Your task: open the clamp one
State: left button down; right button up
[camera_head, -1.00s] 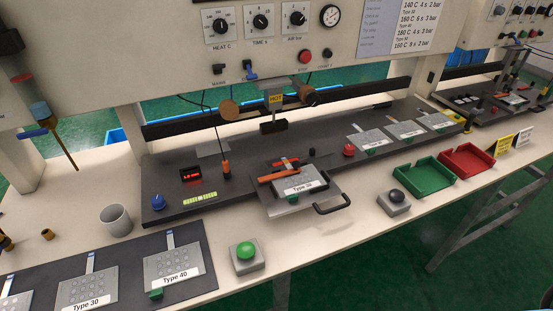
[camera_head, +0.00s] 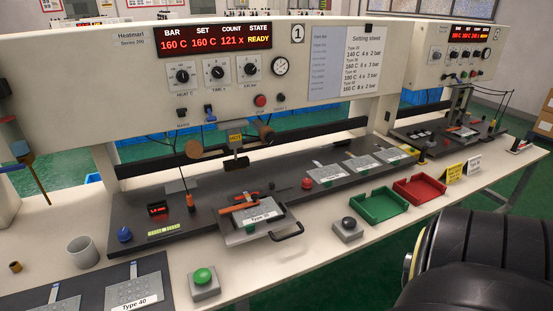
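The machine marked 1 (camera_head: 298,34) has a dark bed with a sliding tray (camera_head: 233,238) in the middle, its black handle (camera_head: 287,233) toward the front. A keypad film (camera_head: 264,213) with a white label lies on the tray. The orange clamp bar (camera_head: 238,208) lies low across the film's left end, with a small red part (camera_head: 252,196) behind it; it looks closed. The hot head (camera_head: 235,150) hangs raised behind the tray. Neither gripper shows. A black ribbed part of my own arm (camera_head: 480,265) fills the lower right corner.
The display (camera_head: 217,41) reads READY. A green button (camera_head: 204,276) and a dark button (camera_head: 348,225) stand along the front. Green (camera_head: 379,208) and red (camera_head: 420,190) trays are to the right. A grey cup (camera_head: 82,252) stands at the left. More films lie on the bed's right.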

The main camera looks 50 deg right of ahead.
aim_at(254, 196)
jog(key=u, duration=0.05)
jog(key=k, duration=0.35)
jog(key=z, duration=0.8)
